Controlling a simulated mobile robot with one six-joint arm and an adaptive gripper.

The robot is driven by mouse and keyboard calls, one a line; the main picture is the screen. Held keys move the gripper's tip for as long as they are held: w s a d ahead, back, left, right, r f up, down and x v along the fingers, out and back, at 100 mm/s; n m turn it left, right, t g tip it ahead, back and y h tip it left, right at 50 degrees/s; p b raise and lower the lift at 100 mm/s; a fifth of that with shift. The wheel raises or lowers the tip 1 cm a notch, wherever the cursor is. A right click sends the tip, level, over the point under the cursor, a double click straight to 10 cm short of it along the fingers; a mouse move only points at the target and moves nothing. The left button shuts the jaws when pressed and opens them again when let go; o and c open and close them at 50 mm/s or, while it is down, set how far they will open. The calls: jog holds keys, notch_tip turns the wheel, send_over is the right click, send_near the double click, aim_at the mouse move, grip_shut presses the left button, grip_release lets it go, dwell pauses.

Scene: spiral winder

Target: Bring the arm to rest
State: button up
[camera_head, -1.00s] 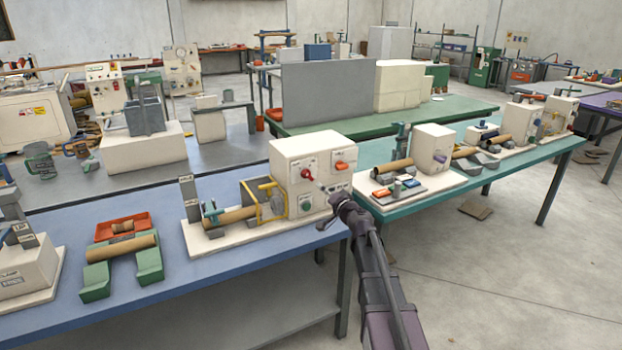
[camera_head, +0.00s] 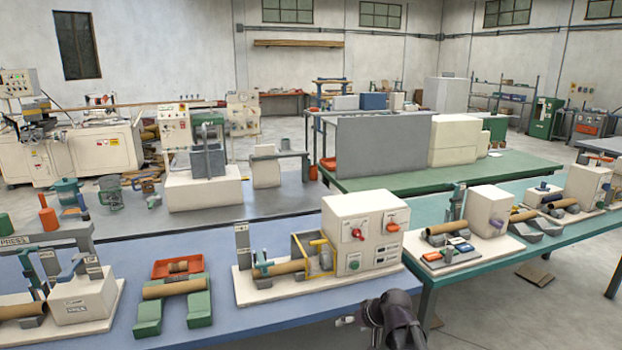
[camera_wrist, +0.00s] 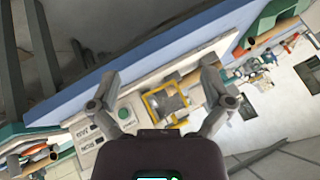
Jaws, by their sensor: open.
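My gripper (camera_wrist: 162,88) is open in the wrist view, its two fingers spread apart with nothing held between them. Behind the fingers the wrist view shows the winder machine with its yellow guard frame (camera_wrist: 165,101). In the head view my arm rises from the bottom edge, in front of the blue table (camera_head: 290,325); the fingertips are hard to make out there. The winder's white control box (camera_head: 363,235) stands on the table beyond it, with a brown tube (camera_head: 290,267) at its left. My gripper appears apart from these things.
On the blue table, a brown tube (camera_head: 173,289) lies across green supports (camera_head: 199,313) near an orange tray (camera_head: 162,268). A press (camera_head: 85,297) stands at left. A teal table (camera_head: 520,230) with more machines is at right. Open floor (camera_head: 490,310) lies at lower right.

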jog(key=s+d+g+h+p, duration=0.1)
jog(key=s+d+g+h, duration=0.1)
jog(key=s, duration=0.4)
jog(key=s+d+f+m+g+h+p, duration=0.1)
jog(key=s+d+g+h, duration=0.2)
jog(key=s, duration=0.4)
jog(key=shift+s+d+h, duration=0.2)
jog(key=shift+d+h, duration=0.2)
